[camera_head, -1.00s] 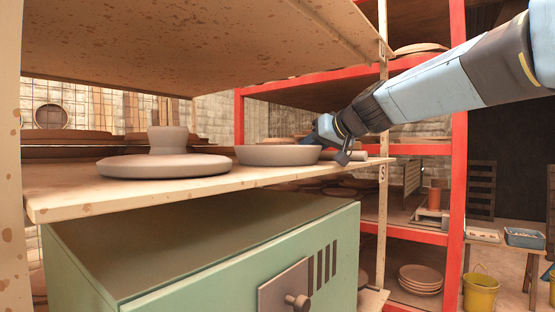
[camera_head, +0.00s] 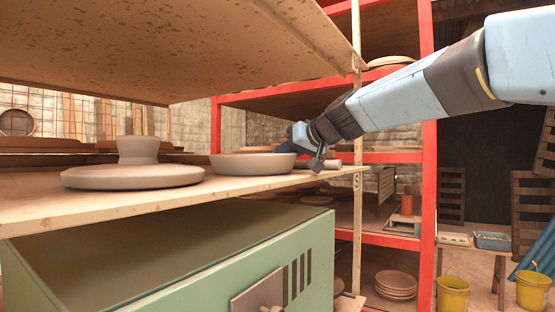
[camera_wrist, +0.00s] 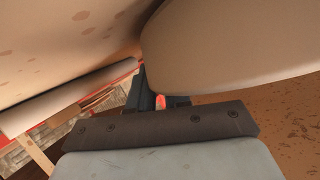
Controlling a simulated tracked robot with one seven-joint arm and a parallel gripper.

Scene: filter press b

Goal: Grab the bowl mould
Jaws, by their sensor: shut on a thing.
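The bowl mould (camera_head: 250,164) is a shallow, pale clay-coloured round dish with sloping sides. It sits upright at shelf height on the pale wooden shelf (camera_head: 90,213); I cannot tell whether it is lifted off the board. My gripper (camera_head: 288,147) comes in from the right, tilted down, and is shut on the mould's right rim. In the wrist view the mould (camera_wrist: 230,45) fills the upper right as a large smooth curve, against the dark fingers (camera_wrist: 158,103). The fingertips are partly hidden by it.
A round flat disc (camera_head: 130,178) with a knobbed piece (camera_head: 138,150) on it stands left of the mould. A cylinder (camera_head: 328,164) lies just right of my gripper. An upper shelf board (camera_head: 180,45) hangs overhead. A green cabinet (camera_head: 190,255) stands below; a red rack (camera_head: 428,180) is behind.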

